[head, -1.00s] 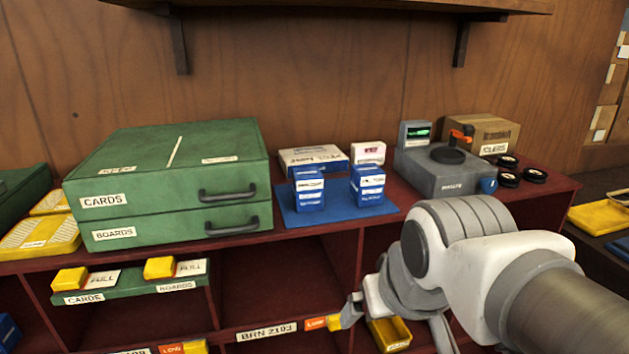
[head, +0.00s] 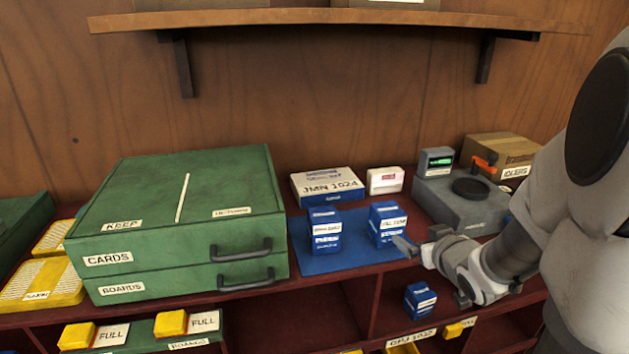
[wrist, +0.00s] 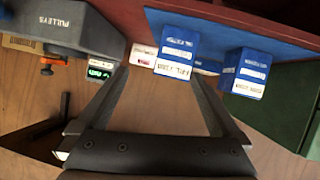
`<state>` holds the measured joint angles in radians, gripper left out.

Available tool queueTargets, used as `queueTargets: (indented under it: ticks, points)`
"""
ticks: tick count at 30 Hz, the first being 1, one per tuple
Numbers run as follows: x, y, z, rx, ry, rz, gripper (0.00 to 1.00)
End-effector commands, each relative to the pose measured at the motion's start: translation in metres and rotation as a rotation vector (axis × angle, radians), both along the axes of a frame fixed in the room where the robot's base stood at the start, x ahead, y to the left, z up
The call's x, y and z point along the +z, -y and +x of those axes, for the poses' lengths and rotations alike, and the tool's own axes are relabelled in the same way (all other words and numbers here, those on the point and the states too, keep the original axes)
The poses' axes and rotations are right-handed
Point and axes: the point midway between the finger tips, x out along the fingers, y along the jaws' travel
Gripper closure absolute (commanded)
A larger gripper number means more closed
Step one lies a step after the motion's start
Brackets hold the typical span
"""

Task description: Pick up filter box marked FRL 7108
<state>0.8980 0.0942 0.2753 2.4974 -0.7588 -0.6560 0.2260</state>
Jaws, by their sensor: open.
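Two small blue-and-white boxes stand upright on a blue mat (head: 345,262): a left box (head: 325,231) and a right box (head: 388,225). I cannot read FRL 7108 clearly on either. My gripper (head: 434,271) is at the right front of the right box, with its jaws open and empty. In the wrist view, my gripper (wrist: 160,75) has the right box (wrist: 178,48) in line with the gap between its fingers, apart from them. The left box (wrist: 242,75) is outside the fingers, on the right of that view.
A flat JMN 1024 box (head: 328,186) and a small white box (head: 385,180) lie behind. A grey PULLEYS case (head: 462,205) is on the right, a green case (head: 180,215) on the left. Another blue box (head: 420,300) sits in the shelf below. An upper shelf (head: 330,17) overhangs.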

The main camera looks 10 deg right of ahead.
Motion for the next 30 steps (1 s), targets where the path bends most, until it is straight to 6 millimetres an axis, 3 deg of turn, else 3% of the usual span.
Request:
queueTargets:
  ticks: [4, 11, 30]
  points:
    - [0.018, -0.007, -0.009, 0.058, 0.093, 0.092, 0.00]
    - [0.024, -0.015, -0.006, 0.101, 0.151, 0.150, 0.00]
    - [-0.007, -0.019, 0.096, 0.101, 0.152, 0.149, 0.00]
